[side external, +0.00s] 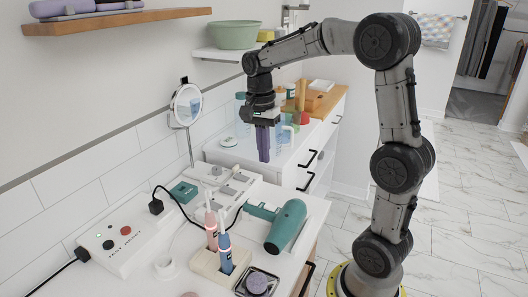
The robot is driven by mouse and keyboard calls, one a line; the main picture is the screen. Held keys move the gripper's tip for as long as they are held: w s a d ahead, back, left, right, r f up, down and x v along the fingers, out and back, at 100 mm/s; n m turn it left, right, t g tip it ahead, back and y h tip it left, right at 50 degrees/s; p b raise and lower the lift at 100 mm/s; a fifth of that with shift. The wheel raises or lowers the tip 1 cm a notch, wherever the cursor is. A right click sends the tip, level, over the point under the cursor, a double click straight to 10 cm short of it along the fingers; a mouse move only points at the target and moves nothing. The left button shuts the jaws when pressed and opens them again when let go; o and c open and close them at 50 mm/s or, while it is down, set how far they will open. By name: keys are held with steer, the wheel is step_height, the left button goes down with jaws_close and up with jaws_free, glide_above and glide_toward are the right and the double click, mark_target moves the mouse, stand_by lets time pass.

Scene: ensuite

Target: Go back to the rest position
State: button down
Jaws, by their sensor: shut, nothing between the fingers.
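My gripper (263,158) hangs from my bent arm, pointing straight down. Its purple fingers are together and hold nothing. It is in the air above the near part of the white counter, and no object touches it in this view. My arm rises from its base at the lower right and arches over to the left. A teal hair dryer (288,226) lies on the counter below and to the right of my gripper.
Two electric toothbrushes stand in a wooden holder (220,270). A green basin (235,36) sits on a shelf. Cups and bottles stand behind my gripper.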

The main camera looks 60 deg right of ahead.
stand_by(0.3)
steer(key=s+a+r+n+t, duration=0.4)
steer(key=s+a+r+n, duration=0.2)
steer(key=s+a, duration=0.3)
steer(key=s+a+f+n+t, duration=0.2)
steer(key=s+f+n, duration=0.3)
steer(key=n, duration=0.7)
steer(key=shift+s+a, duration=0.65)
steer(key=shift+a, duration=0.2)
